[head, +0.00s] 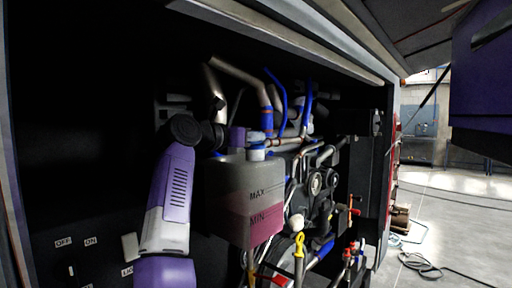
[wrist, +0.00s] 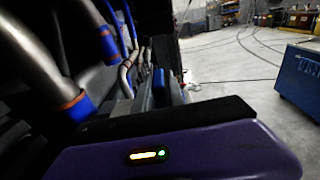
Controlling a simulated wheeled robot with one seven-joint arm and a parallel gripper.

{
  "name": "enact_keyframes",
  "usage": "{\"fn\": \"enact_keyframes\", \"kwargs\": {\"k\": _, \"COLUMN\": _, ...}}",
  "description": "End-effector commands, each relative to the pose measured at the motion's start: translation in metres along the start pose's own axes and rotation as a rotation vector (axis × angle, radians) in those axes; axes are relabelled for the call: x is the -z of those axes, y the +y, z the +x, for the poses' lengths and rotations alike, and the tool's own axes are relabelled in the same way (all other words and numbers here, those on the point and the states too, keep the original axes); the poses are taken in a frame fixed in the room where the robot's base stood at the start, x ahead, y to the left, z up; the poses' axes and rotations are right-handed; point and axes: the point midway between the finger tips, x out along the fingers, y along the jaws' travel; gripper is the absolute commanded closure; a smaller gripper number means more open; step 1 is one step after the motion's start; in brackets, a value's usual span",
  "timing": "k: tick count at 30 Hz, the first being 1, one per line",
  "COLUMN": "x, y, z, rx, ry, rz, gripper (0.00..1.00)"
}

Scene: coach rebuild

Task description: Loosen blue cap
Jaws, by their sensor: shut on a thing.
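The coolant tank (head: 232,185) is a translucent box with MAX and MIN marks and pink liquid up to about the MIN mark. It stands in the dark engine bay in the head view. The blue cap (head: 257,148) is on its top right, above a pale neck. My gripper (head: 254,139) is at the cap, coming from the left, and is shut on it; the fingers are small and partly hidden there. The wrist view shows my purple hand with a lit strip, but neither the fingertips nor the cap.
Metal pipes with blue hoses (head: 268,105) rise just behind the tank. Belts and pulleys (head: 317,183) are to its right, with a yellow dipstick handle (head: 299,243) in front. A panel with an OFF/ON switch (head: 71,270) is at lower left. Open floor (head: 450,225) lies outside at right.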

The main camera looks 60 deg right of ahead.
Motion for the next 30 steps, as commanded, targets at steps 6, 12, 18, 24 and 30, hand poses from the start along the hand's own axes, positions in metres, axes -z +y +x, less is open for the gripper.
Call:
{"fn": "enact_keyframes", "kwargs": {"k": 6, "x": 0.003, "y": -0.0005, "z": -0.0009, "rx": -0.088, "ry": -0.001, "rz": -0.001, "gripper": 1.0}}
{"fn": "enact_keyframes", "kwargs": {"k": 12, "x": 0.0038, "y": -0.0006, "z": -0.0005, "rx": -0.183, "ry": 0.002, "rz": -0.008, "gripper": 1.0}}
{"fn": "enact_keyframes", "kwargs": {"k": 18, "x": 0.0034, "y": -0.001, "z": -0.0003, "rx": -0.28, "ry": 0.002, "rz": -0.014, "gripper": 1.0}}
{"fn": "enact_keyframes", "kwargs": {"k": 24, "x": 0.004, "y": -0.001, "z": 0.0002, "rx": -0.36, "ry": 0.005, "rz": -0.022, "gripper": 1.0}}
{"fn": "enact_keyframes", "kwargs": {"k": 30, "x": 0.004, "y": -0.0014, "z": 0.0006, "rx": -0.427, "ry": 0.004, "rz": -0.027, "gripper": 1.0}}
